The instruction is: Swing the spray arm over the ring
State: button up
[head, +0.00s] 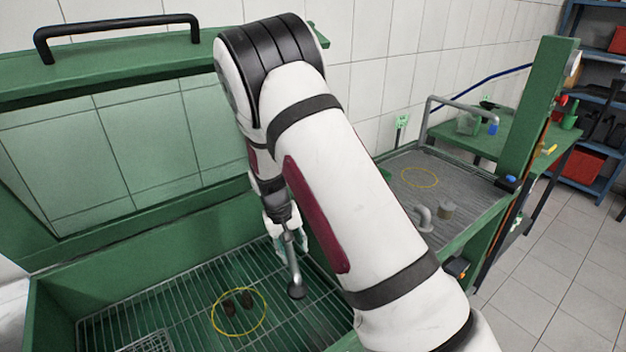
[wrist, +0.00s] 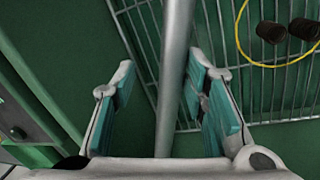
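The yellow ring (head: 240,334) lies on the slatted grate of a green wash cabinet, around two small dark parts (head: 229,306). The grey spray arm (head: 293,268) hangs down with its round dark end over the grate, to the right of the ring and outside it. My gripper (head: 288,240) is at the upper part of the spray arm. In the wrist view its teal-padded fingers (wrist: 162,62) are apart, with the spray arm (wrist: 176,75) between them. A gap shows on the left; I cannot tell whether the right pad touches. The ring (wrist: 240,45) shows at upper right there.
The cabinet's windowed lid (head: 110,150) stands open behind, with a black handle (head: 120,27). Green side walls border the grate. At right, a grey sink top (head: 400,160) has a second yellow ring (head: 420,186), a bent pipe and a small can. My arm hides part of the cabinet's right side.

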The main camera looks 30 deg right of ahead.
jog(key=d+n+p, duration=0.2)
jog(key=d+n, duration=0.2)
jog(key=d, duration=0.3)
jog(key=s+a+r+t+b, duration=0.1)
jog(key=s+a+r, duration=0.1)
jog(key=r, duration=1)
jog(key=s+a+r+m+t+y+b, duration=0.1)
jog(key=s+a+r, duration=0.2)
jog(key=r, duration=0.8)
jog(key=shift+s+r, duration=0.4)
jog(key=shift+s, duration=0.6)
jog(key=shift+a, duration=0.1)
